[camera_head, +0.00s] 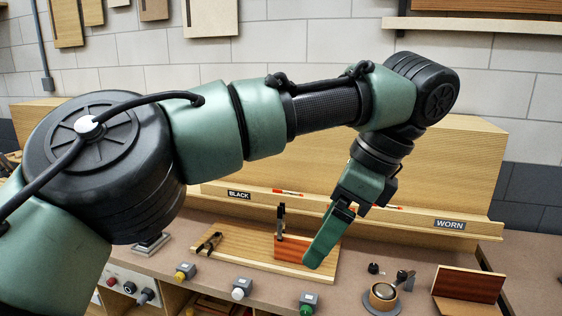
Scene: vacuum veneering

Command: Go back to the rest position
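My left arm reaches in from the left across the middle of the view. Its green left gripper (316,260) points down over the bench, in front of a wooden board (232,248). I see the gripper from the side, so its opening does not show. A reddish-brown block or panel (291,250) is on the board just behind the fingers, with a dark upright tool (281,218) at it. I cannot tell whether the gripper touches them. My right gripper is not in view.
A round metal dish (382,296) and a reddish panel piece (468,284) are at right. A wooden ledge with BLACK (239,195) and WORN (450,224) labels runs behind.

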